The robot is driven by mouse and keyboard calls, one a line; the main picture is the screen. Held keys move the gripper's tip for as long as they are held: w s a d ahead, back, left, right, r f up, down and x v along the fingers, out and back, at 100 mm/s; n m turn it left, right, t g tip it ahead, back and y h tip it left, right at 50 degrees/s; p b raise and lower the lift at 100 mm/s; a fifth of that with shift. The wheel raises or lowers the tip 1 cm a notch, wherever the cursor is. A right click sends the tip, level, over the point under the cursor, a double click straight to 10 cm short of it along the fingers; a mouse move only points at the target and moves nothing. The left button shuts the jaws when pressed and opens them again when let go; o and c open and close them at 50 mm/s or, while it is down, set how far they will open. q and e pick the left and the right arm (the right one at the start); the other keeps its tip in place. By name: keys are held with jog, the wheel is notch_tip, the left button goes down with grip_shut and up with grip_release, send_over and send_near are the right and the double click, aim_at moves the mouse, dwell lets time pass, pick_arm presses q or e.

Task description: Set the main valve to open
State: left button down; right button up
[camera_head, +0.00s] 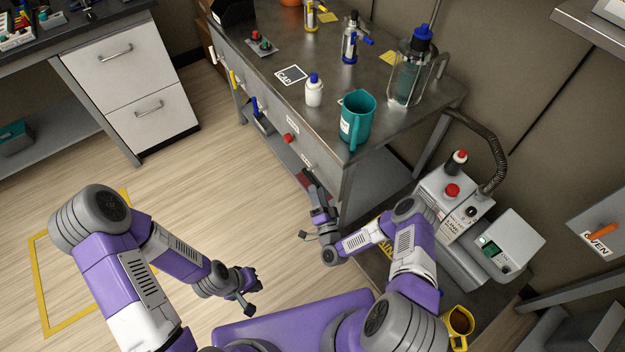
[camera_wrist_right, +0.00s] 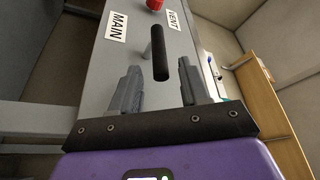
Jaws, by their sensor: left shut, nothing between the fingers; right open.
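In the right wrist view a black cylindrical lever handle (camera_wrist_right: 159,52) stands out from a grey panel on a thin grey stem. A MAIN label (camera_wrist_right: 116,26) is to its upper left and a VENT label (camera_wrist_right: 173,20) above it. My right gripper (camera_wrist_right: 158,72) is open, with a finger on each side of the handle's near end; contact is not visible. In the head view my right gripper (camera_head: 312,188) is at the bench's front face and covers the handle. My left gripper (camera_head: 250,290) is shut and empty, low over the floor, away from the bench.
A red knob (camera_head: 288,138) is on the bench front near small labels. The steel bench (camera_head: 330,90) carries a teal jug (camera_head: 357,118), a white bottle (camera_head: 314,92) and glassware. A grey pump unit (camera_head: 455,205) stands right of my right arm.

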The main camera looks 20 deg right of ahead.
aim_at(312, 177)
jog(key=b+x, duration=0.1)
jog(key=x, duration=0.5)
jog(key=shift+w, duration=0.1)
jog(key=shift+c, duration=0.3)
grip_shut()
